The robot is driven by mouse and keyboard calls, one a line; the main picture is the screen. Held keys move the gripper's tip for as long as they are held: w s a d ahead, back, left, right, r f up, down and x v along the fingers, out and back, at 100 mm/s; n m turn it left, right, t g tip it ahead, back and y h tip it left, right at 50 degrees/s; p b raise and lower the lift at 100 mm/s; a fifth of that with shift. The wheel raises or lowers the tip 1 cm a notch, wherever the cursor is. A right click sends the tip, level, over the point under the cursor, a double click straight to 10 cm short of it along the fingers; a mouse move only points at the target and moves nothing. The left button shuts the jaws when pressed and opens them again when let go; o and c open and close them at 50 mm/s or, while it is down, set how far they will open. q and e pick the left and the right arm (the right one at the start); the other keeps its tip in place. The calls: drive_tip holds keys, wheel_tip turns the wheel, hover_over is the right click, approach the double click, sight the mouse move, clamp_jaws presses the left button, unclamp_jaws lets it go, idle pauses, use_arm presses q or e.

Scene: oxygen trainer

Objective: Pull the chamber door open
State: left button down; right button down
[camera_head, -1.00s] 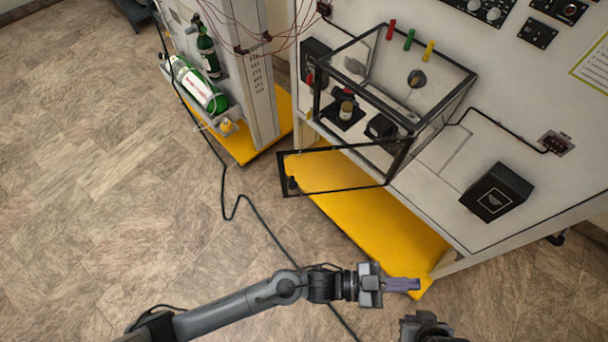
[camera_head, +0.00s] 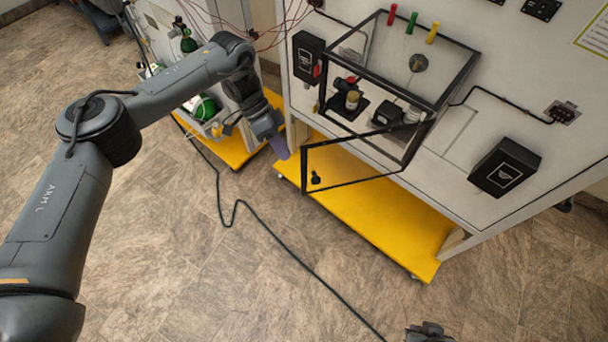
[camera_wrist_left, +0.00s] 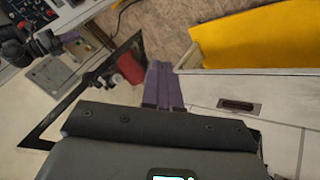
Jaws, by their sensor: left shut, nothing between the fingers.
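The chamber (camera_head: 447,88) is a clear box with a black frame on the white panel. Its door (camera_head: 350,184), a clear pane in a black frame, stands swung out from the box, with its free edge to the left. A dark knob (camera_head: 315,178) sits near that edge. My left gripper (camera_head: 281,150) is shut and empty, just left of the door's free edge, with a small gap in the picture. Its purple fingers (camera_wrist_left: 163,82) also show in the left wrist view. My right gripper (camera_head: 428,332) shows only partly at the bottom edge; its fingers cannot be made out.
A yellow base (camera_head: 400,225) lies below the panel. Green cylinders (camera_head: 200,108) stand on a cart at the left, behind my left arm. A black box (camera_head: 305,57) is left of the chamber and another (camera_head: 503,168) right of it. A cable (camera_head: 265,230) crosses the open floor.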

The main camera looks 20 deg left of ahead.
sight(303, 176)
use_arm(q)
drive_tip(key=shift+t, duration=0.3)
drive_tip(key=shift+s+d+f+p, duration=0.5)
drive_tip(key=shift+d+f+p, duration=0.3)
drive_tip(key=shift+d, duration=0.35)
drive_tip(key=shift+s+d+f+p, duration=0.45)
drive_tip(key=shift+d+f+p, duration=0.3)
drive_tip(key=shift+d, duration=0.45)
drive_tip(key=shift+s+d+f+p, duration=0.5)
drive_tip(key=shift+d+f+p, duration=0.25)
drive_tip(key=shift+d, duration=0.4)
drive_tip(key=shift+d, duration=0.1)
